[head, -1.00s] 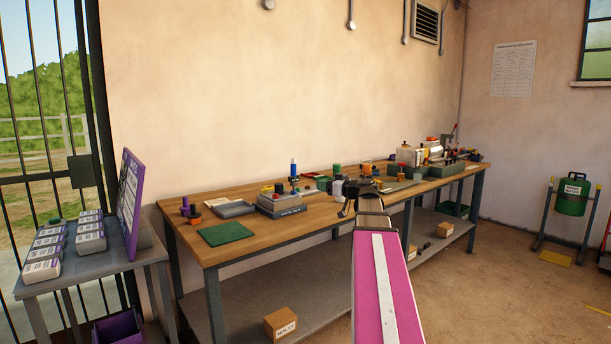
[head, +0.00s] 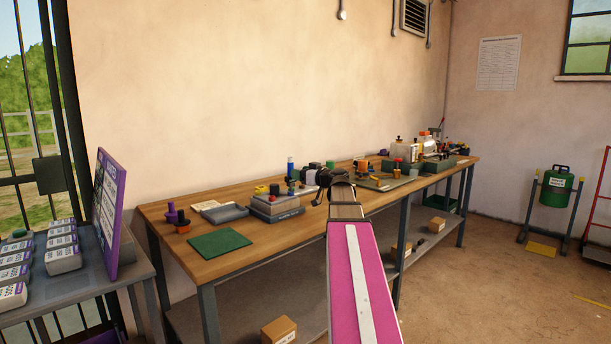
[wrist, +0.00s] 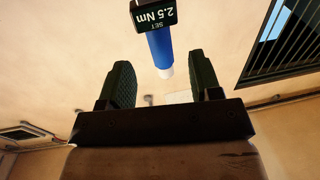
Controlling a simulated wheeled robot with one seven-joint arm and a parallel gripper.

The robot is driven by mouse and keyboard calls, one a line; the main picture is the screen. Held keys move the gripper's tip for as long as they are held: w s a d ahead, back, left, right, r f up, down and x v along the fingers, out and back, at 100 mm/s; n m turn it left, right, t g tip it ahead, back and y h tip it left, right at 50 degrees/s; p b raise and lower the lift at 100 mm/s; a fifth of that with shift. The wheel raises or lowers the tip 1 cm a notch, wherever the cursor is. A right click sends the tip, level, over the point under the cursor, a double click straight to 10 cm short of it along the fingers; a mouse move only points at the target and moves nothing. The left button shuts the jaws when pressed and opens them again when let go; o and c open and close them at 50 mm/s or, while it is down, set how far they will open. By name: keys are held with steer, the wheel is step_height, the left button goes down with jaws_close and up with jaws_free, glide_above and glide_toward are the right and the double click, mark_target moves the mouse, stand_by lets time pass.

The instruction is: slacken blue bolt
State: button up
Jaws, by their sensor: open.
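A blue upright cylinder (head: 290,169) stands at the back of the wooden bench, by a grey block. In the wrist view, a blue cylinder with a white tip (wrist: 160,50) hangs from the top of the picture, beside a dark label (wrist: 155,13) reading "SET 2.5 Nm". I cannot make out a separate blue bolt. My gripper (head: 320,197) is over the bench, just right of the grey block. In the wrist view its two dark fingers (wrist: 165,85) are wide apart with nothing between them; the blue cylinder is beyond them, apart from both.
The wooden bench (head: 215,262) holds a green mat (head: 220,243), grey trays, a grey block (head: 275,204) and several small coloured parts. A purple-framed board (head: 108,212) and a side table with boxes stand left. A green canister (head: 556,189) hangs on a stand right.

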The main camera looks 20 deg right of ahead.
steer(key=x, duration=0.7)
steer(key=shift+w+a, duration=0.2)
steer(key=shift+w, duration=0.15)
jaws_close()
steer(key=shift+s+a+n+g+y, duration=0.1)
steer(key=shift+a+n+g+y, duration=0.05)
steer(key=shift+n+g+y, duration=1)
steer(key=shift+t, duration=0.25)
